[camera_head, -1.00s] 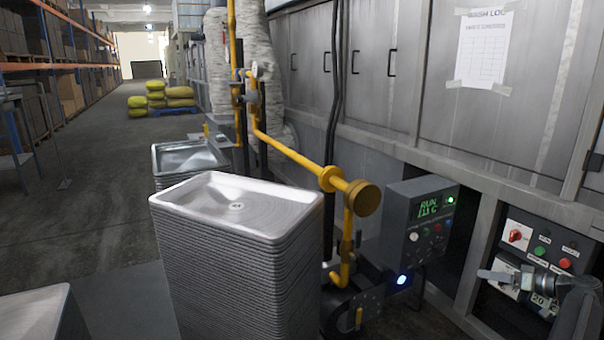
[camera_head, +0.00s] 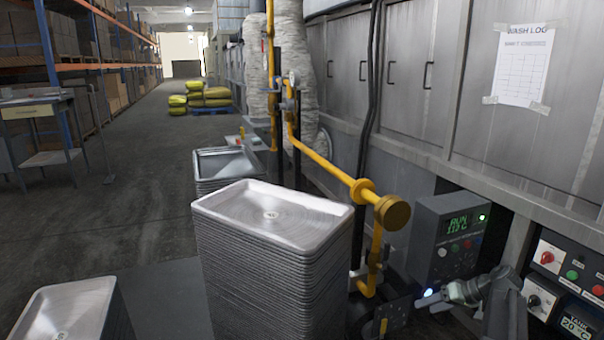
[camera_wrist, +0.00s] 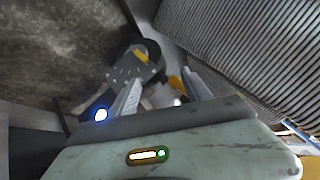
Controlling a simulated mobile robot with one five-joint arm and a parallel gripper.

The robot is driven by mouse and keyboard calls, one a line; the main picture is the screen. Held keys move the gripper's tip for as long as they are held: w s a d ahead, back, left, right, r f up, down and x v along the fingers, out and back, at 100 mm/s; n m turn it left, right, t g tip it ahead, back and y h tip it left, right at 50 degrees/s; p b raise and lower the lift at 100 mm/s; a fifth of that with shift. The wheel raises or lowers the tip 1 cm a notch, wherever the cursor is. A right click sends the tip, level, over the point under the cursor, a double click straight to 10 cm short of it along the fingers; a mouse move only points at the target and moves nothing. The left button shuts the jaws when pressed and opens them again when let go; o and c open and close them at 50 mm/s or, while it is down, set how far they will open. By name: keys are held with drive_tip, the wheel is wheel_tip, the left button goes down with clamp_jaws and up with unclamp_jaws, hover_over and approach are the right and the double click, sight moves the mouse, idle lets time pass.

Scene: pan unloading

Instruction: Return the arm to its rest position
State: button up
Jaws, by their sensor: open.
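My gripper (camera_head: 440,304) is at the lower right of the head view, in front of the control box, with my arm behind it. In the wrist view, its two fingers (camera_wrist: 162,92) are apart, with nothing held between them. A tall stack of metal pans (camera_head: 270,213) stands left of the gripper, apart from it. The ribbed side of a pan stack (camera_wrist: 250,45) also fills the upper right of the wrist view.
A control box (camera_head: 446,234) reading RUN stands beside a yellow pipe (camera_head: 325,165). More pans are stacked behind (camera_head: 224,161) and at the lower left (camera_head: 62,308). Machine panels (camera_head: 572,275) line the right. Open floor (camera_head: 130,200) lies left.

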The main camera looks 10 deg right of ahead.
drive_tip(key=s+a+r+g+h+p, duration=0.1)
drive_tip(key=s+a+g+h+p, duration=0.3)
drive_tip(key=a, duration=1.2)
drive_tip(key=s+a+r+g+h+p, duration=0.2)
drive_tip(key=s+a+p, duration=0.3)
drive_tip(key=a, duration=1)
wheel_tip(320, 180, up, 37)
drive_tip(key=p, duration=3.6)
drive_tip(key=shift+s+a+r+h+p, duration=0.15)
drive_tip(key=shift+s+h+p, duration=0.15)
drive_tip(key=shift+p, duration=0.1)
